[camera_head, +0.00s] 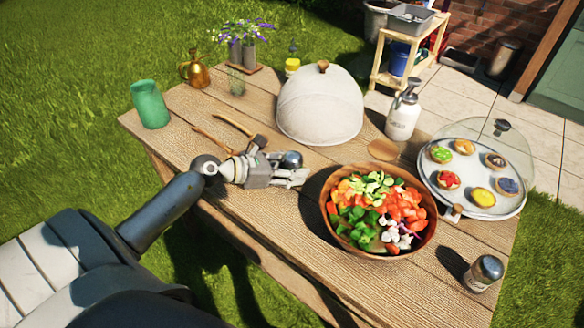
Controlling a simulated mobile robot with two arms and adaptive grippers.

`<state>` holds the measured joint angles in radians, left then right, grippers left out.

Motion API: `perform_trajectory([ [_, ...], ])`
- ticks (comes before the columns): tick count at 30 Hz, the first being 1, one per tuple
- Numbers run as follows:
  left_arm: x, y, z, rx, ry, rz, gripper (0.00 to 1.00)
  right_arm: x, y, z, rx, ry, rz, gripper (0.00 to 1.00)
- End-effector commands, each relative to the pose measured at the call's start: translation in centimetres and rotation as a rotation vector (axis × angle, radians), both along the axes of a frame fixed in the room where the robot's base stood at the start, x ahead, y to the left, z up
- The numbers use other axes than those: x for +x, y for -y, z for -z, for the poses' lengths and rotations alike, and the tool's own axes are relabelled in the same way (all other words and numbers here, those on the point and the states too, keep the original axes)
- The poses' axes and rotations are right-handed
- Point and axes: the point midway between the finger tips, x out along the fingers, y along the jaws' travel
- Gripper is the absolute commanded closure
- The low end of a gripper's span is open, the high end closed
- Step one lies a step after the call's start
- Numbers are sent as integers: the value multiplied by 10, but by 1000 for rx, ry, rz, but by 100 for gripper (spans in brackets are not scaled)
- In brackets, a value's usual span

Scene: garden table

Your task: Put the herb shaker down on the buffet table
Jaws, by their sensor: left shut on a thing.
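My left gripper (298,178) reaches in from the left over the wooden buffet table (260,220). It is shut on the herb shaker (292,159), a small shaker with a rounded silver cap. Its lower part is mostly hidden by the fingers, and I cannot tell whether its base touches the table. It is between the white dome and the salad bowl. My right gripper is not in view.
A salad bowl (327,193) stands close to the right of the gripper. Behind are a white dome (318,105) and wooden-handled utensils (236,125). A similar silver-capped shaker (483,272) stands at the front right. A pastry tray (480,211) is at right. Bare planks lie in front.

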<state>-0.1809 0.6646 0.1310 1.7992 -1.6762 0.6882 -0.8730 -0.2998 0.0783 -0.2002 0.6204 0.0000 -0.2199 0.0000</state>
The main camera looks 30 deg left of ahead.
Motion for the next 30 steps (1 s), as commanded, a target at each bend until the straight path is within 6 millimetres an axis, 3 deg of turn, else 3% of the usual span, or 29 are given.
perform_trajectory([
  [5, 0, 0, 4, 1, 0, 0, 82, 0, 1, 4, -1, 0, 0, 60],
  [6, 0, 0, 3, 0, 0, 0, 51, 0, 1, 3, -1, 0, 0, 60],
  [10, 0, 0, 3, 1, -1, 0, 35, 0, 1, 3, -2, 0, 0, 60],
  [23, 0, 0, -3, 0, 0, 0, 34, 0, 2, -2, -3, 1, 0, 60],
  [30, -25, -15, -9, 2, -3, 0, 34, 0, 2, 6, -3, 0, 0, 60],
])
